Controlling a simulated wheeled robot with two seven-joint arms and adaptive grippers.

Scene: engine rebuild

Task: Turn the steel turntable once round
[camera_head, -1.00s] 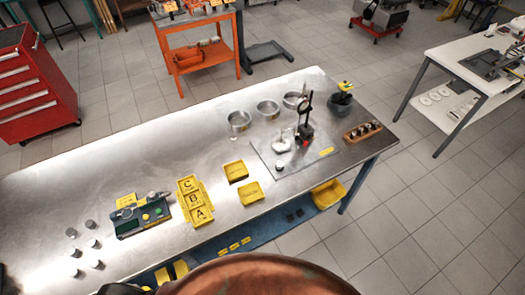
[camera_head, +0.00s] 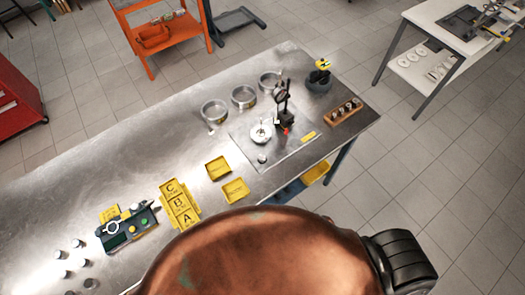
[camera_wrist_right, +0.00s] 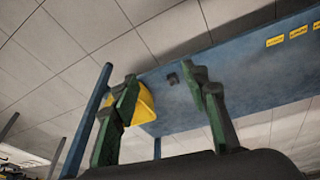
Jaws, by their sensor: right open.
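The steel turntable (camera_head: 261,134) looks like a small round bright disc with a raised centre. It sits on a flat grey plate (camera_head: 288,155) towards the right end of the steel bench. A dark upright stand with a round dial (camera_head: 284,102) stands beside it on the same plate. My right gripper (camera_wrist_right: 165,78) is open and empty in the right wrist view, its two green and dark fingers spread apart. That view looks at the bench's blue lower shelf, and the turntable is not in it. My left gripper shows in neither view.
Several steel rings or bowls (camera_head: 214,111) stand behind the plate. Yellow trays (camera_head: 218,168), lettered bins (camera_head: 180,204) and a wooden rack (camera_head: 343,111) are on the bench. A yellow bin (camera_wrist_right: 146,104) is near my right fingers in the picture. The bench's left rear is clear.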

